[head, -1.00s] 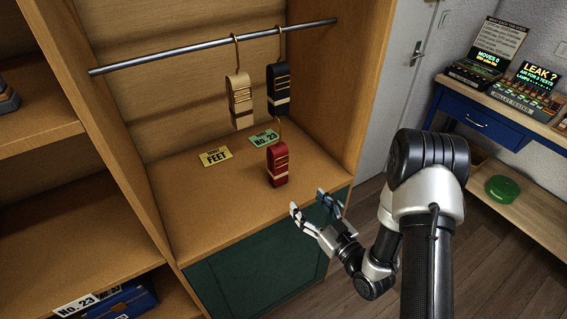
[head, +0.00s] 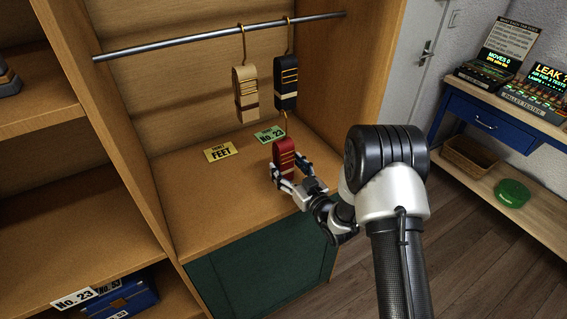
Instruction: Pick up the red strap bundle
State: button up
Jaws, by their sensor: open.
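The red strap bundle (head: 284,157) stands upright on the wooden cabinet shelf, with gold bands across it and a gold hook at its top. My gripper (head: 289,172) is open at the bundle's lower part, with one finger on its left side and one on its right. The fingers hide some of the bundle's lower edge. I cannot tell whether either finger touches it.
A cream strap bundle (head: 245,90) and a black strap bundle (head: 286,82) hang from the metal rail (head: 190,43) above. A yellow card (head: 221,151) and a green card (head: 269,135) lie on the shelf (head: 200,205). The shelf's left part is clear.

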jog(key=shift+x, duration=1.1)
jog(key=c, duration=1.2)
jog(key=shift+c, duration=0.4)
jog(key=shift+r, duration=0.1)
